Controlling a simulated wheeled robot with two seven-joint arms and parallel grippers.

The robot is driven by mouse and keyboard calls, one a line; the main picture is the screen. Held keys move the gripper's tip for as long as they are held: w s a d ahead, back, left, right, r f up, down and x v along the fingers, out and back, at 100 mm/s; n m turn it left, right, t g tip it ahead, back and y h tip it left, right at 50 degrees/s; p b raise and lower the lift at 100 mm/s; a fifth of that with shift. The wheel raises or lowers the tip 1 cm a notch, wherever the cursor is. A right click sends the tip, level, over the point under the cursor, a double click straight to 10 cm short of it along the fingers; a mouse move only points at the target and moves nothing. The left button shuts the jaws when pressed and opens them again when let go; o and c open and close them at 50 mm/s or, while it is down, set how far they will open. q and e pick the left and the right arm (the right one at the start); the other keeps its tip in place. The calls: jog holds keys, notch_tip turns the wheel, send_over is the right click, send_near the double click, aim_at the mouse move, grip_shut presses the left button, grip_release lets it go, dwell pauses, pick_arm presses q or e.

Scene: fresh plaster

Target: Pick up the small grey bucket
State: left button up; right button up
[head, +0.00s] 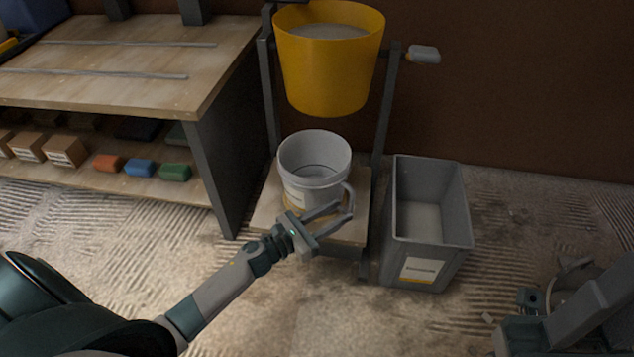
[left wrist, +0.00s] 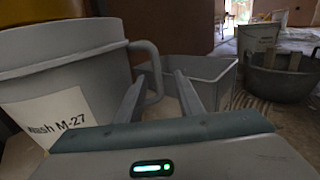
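The small grey bucket (head: 314,160) stands upright on a low wooden platform (head: 268,215), below a yellow bucket. Its side handle faces right and toward me. In the left wrist view the bucket (left wrist: 70,75) fills the left side, with a label reading "Wash M-27" and its handle (left wrist: 158,75) near the fingertips. My left gripper (head: 343,210) is open, its fingers reaching to the handle. The handle appears to lie between or just beyond the fingertips; I cannot tell whether they touch. At the lower right, my right arm (head: 575,315) shows, but its fingers are unclear.
The yellow bucket (head: 330,70) hangs in a dark frame (head: 383,120) directly above. A grey bin (head: 452,252) stands close on the right. A wooden workbench (head: 130,75) with shelved boxes and coloured blocks is at left. Rough floor in front is open.

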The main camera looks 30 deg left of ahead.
aim_at(350, 202)
pick_arm(q)
jog(key=shift+w+d, duration=0.1)
jog(key=shift+w, duration=0.1)
jog(key=shift+w+d+r+b, duration=0.15)
jog(key=shift+w+d, duration=0.1)
jog(key=shift+w, duration=0.35)
jog(key=shift+w+d+r+b, duration=0.1)
jog(key=shift+w+d+r, duration=0.15)
jog(key=shift+w, duration=0.35)
jog(key=shift+w+d+r+b, duration=0.1)
jog(key=shift+w+d, duration=0.15)
jog(key=shift+w, duration=0.35)
jog(key=shift+w+d, duration=0.35)
jog(key=shift+w, duration=0.25)
grip_shut()
